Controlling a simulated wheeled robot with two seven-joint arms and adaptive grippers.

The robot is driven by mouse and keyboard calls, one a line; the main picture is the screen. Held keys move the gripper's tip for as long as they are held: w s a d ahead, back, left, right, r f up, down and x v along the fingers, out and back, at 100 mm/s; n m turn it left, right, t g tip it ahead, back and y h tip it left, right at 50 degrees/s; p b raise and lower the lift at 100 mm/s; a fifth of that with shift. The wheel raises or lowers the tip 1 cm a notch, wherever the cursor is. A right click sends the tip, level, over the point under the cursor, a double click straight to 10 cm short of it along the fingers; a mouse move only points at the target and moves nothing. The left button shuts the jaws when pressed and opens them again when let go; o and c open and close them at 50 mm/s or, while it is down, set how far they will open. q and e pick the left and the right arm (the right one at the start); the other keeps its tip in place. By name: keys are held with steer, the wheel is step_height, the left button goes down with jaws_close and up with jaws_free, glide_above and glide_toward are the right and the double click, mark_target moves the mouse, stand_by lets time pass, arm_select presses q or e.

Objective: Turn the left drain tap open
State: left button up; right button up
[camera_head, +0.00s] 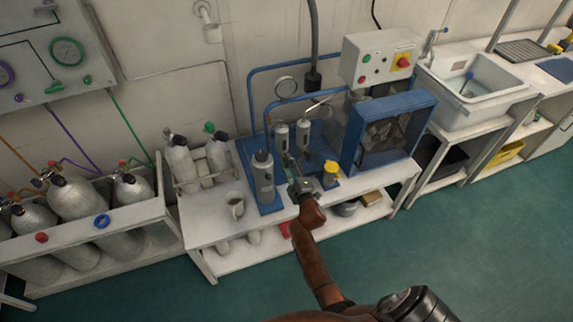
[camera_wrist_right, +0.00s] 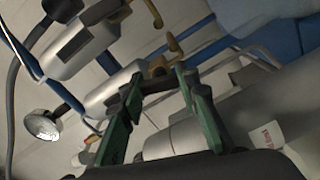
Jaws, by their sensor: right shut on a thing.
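Two slim grey filter cylinders stand on the blue compressor frame in the head view, the left one (camera_head: 282,137) and the right one (camera_head: 303,133). My right gripper (camera_head: 289,162) is just below the left one, hiding its lower end. In the right wrist view two cylinders show tilted, each with a brass tap at its end. The green fingers of my right gripper (camera_wrist_right: 158,82) stand on either side of the nearer cylinder's tap (camera_wrist_right: 174,46) and are shut on it. This looks like the left drain tap; its exact angle is hard to tell. My left gripper is not in view.
A larger grey cylinder (camera_head: 263,178) stands close left of my gripper. A yellow-capped item (camera_head: 331,169) and the blue-framed fan housing (camera_head: 390,130) are to its right. A jug (camera_head: 236,206) stands on the white bench. A control box (camera_head: 380,58) hangs above.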

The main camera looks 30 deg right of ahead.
steer(key=shift+f+n+b, duration=0.1)
steer(key=shift+n+b, duration=0.2)
steer(key=shift+n, duration=0.6)
steer(key=o, duration=1.2)
steer(key=v, duration=1.2)
